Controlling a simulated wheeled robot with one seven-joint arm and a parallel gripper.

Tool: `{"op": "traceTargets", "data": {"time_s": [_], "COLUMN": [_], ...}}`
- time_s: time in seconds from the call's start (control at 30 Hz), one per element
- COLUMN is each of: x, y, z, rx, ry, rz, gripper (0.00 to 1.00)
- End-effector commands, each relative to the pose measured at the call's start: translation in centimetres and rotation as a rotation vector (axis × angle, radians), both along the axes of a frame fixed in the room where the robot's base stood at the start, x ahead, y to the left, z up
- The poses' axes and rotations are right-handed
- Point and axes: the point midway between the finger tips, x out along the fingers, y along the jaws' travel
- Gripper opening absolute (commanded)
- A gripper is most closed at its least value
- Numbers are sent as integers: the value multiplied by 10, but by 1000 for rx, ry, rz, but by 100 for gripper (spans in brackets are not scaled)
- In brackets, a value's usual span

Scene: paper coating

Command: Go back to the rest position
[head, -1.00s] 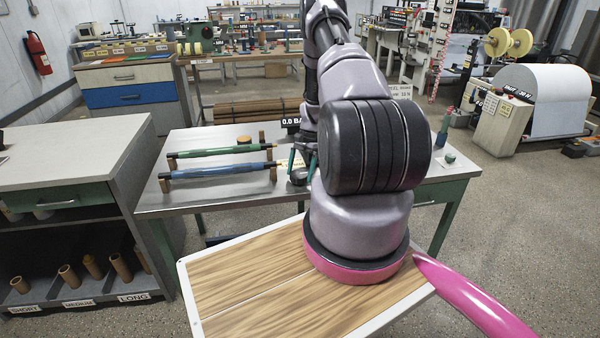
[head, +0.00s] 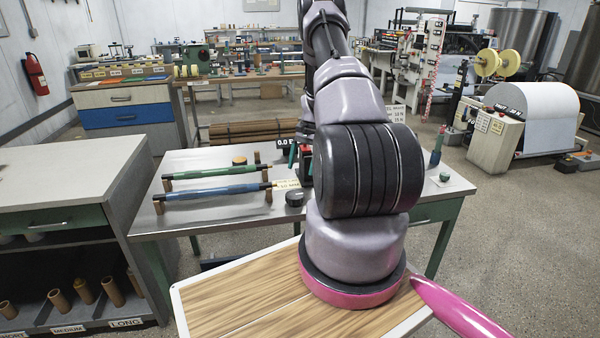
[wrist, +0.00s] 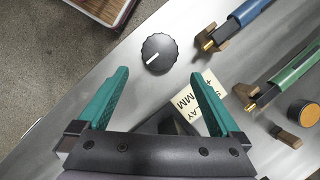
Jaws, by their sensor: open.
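My gripper (wrist: 160,73) is open, its two teal fingers spread with nothing between the tips. It is above the steel table (head: 150,222), over a black dial knob (wrist: 159,52) with a white mark. The knob also shows on the table in the head view (head: 294,199), clear of the fingers. In the head view, my arm hides most of the gripper; only a bit of teal finger shows. A label card (wrist: 200,103) lies near the right finger, partly covered by it.
A green roller (head: 212,172) and a blue roller (head: 212,192) rest on wooden supports at the table's left. A grey cabinet (head: 70,180) stands left, with cardboard tubes on its lower shelf. A white paper roll machine (head: 535,115) is far right. Open floor lies to the right.

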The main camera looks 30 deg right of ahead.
Motion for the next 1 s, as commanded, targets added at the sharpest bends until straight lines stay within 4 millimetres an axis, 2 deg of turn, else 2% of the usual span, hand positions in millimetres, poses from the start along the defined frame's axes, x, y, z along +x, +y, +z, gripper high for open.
{"op": "traceTargets", "data": {"time_s": [0.43,0.57,0.67,0.8,1.0], "x": [0,4,10,12,-6], "y": [0,4,16,43,88], "z": [0,17,55,131,233], "rx": [0,-8,-26,-60,-109], "ry": [0,-19,-62,-150,-282], "rz": [0,12,39,98,187], "gripper": [100,100,100,100,100]}}
